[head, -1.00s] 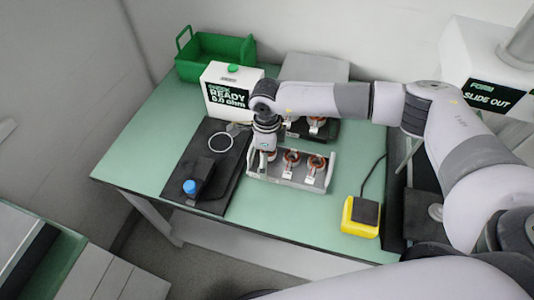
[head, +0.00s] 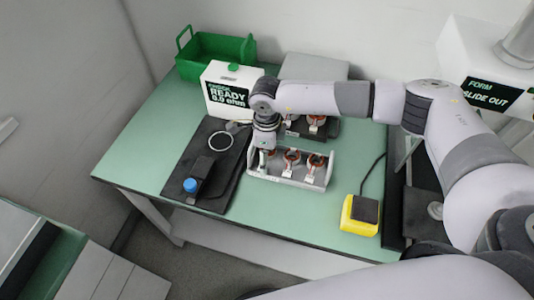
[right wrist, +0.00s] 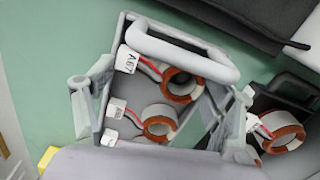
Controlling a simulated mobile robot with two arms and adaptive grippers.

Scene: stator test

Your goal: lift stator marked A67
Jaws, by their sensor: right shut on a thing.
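The stator marked A67 (right wrist: 183,86) is a copper-wound ring with a white tag and red and black leads. In the right wrist view it is by the end handle of the grey rack (right wrist: 185,40). My right gripper (head: 264,152) points down at the left end of the rack and is shut on this stator. Its fingers flank the stator in the right wrist view, though the contact is unclear. Another tagged stator (right wrist: 160,122) sits beside it. Two stators in the rack show plainly in the head view (head: 291,158). My left gripper is out of view.
A black stand (head: 319,127) with further stators is close behind the rack. A black fixture with a blue knob (head: 190,186) stands left. A white READY meter (head: 228,90) and green bin (head: 215,55) are behind. A yellow device (head: 360,215) stands right. Bare table lies in front.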

